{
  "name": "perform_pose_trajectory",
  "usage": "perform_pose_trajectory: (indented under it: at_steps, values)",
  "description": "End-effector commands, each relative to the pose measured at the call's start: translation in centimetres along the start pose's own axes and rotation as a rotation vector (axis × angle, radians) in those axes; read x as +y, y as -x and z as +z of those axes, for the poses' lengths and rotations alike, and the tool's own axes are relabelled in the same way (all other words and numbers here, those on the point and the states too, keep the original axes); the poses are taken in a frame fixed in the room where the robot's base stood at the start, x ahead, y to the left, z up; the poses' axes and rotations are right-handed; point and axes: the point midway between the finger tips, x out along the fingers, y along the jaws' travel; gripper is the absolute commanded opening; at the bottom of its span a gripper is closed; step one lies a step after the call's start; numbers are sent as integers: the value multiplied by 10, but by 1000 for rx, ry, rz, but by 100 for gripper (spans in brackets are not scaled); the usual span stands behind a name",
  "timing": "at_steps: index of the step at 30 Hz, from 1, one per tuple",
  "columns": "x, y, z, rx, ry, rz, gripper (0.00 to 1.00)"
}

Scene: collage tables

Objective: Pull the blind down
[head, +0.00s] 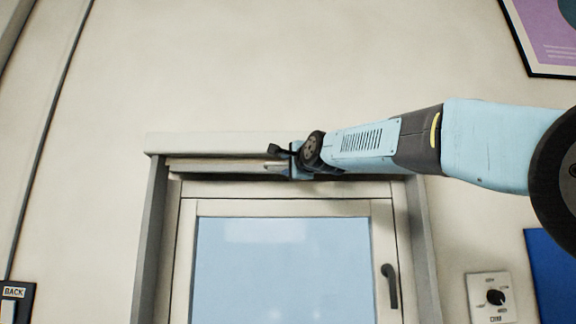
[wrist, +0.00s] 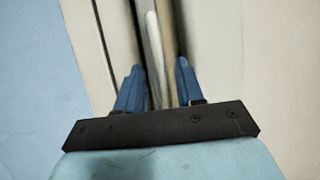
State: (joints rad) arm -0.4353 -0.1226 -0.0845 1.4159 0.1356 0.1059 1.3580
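The blind is rolled up at the top of the window, under a pale head box (head: 220,143). Its pale bottom rail (head: 215,165) runs level just below the box. My gripper (head: 281,168) is at this rail, right of its middle in the head view. In the wrist view, the two blue fingers of my gripper (wrist: 158,75) stand apart, one on each side of a pale strip (wrist: 154,55) that looks like the rail. I cannot tell whether both fingers touch it. My wrist hides part of the rail in the head view.
Below the rail is a closed window (head: 285,265) with a pale frame and a dark handle (head: 390,285) on its right. A dial panel (head: 492,297) and a blue board (head: 552,275) are on the wall at right. A purple poster (head: 548,35) hangs upper right.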

Motion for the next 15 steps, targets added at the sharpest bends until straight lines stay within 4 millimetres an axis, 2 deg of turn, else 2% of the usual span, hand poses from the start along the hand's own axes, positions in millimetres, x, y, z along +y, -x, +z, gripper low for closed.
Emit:
perform_pose_trajectory:
  at_steps: [2, 12, 15]
  values:
    - [0, 0, 0, 0, 0, 0, 34]
    - [0, 0, 0, -1, 0, 0, 2]
    - [0, 0, 1, -1, 0, 0, 0]
